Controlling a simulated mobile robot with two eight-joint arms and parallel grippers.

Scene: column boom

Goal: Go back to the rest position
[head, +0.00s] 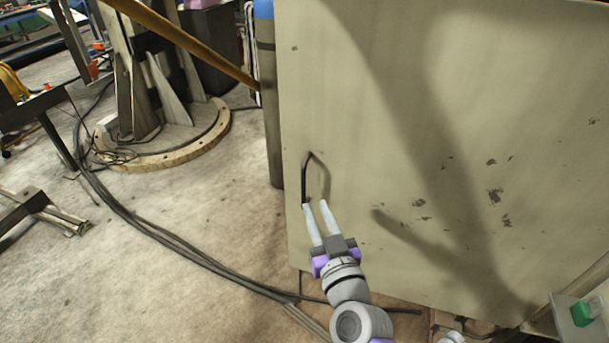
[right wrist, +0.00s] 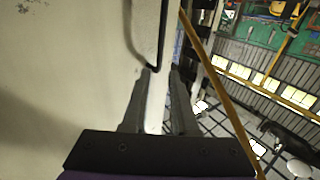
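My right gripper (head: 316,206) reaches up from the bottom of the head view, in front of a large beige cabinet panel (head: 400,130). Its two pale fingers stand apart with nothing visible between them. A thin black bar handle (head: 305,180) on the panel's left side is just above the fingertips in that view. In the right wrist view, the lower bend of the handle (right wrist: 152,67) is close to the fingertips of the right gripper (right wrist: 163,76); I cannot tell whether they touch. My left gripper is not in view.
Black cables (head: 180,240) run across the concrete floor (head: 170,200) left of the cabinet. A blue-topped cylinder (head: 267,100) stands by its left edge. A yellow-brown bar (head: 185,45) slants toward it. A round-based machine (head: 165,130) stands behind. A grey box with a green part (head: 582,313) is lower right.

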